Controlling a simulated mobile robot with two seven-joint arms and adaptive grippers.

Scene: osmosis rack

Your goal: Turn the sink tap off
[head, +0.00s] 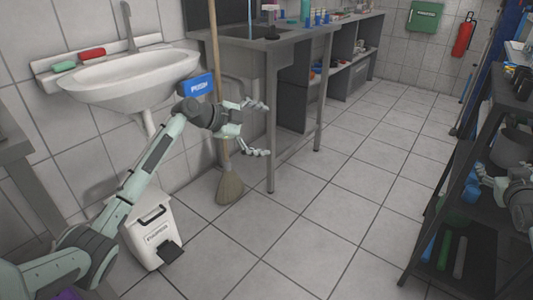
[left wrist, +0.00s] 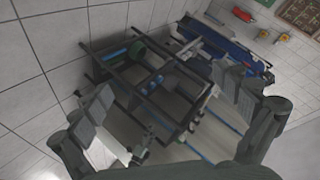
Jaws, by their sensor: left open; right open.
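The sink tap (head: 128,28) stands upright at the back of the white wall sink (head: 125,82), at the upper left of the head view. Its spout and handle are small, and I cannot tell whether water runs. My left gripper (head: 264,128) is open and empty, to the right of and lower than the sink, apart from the tap. In the left wrist view its spread fingers (left wrist: 175,112) show with nothing between them; the tap is not visible there. My right gripper (head: 510,172) is partly in view at the right edge, by the dark rack, open.
A red item (head: 92,52) and a green item (head: 64,66) lie on the sink's ledge. A broom (head: 229,186) leans beside my left gripper, near a metal workbench (head: 272,130). A white bin (head: 148,235) stands below. The dark rack (head: 455,170) is at right; the middle floor is clear.

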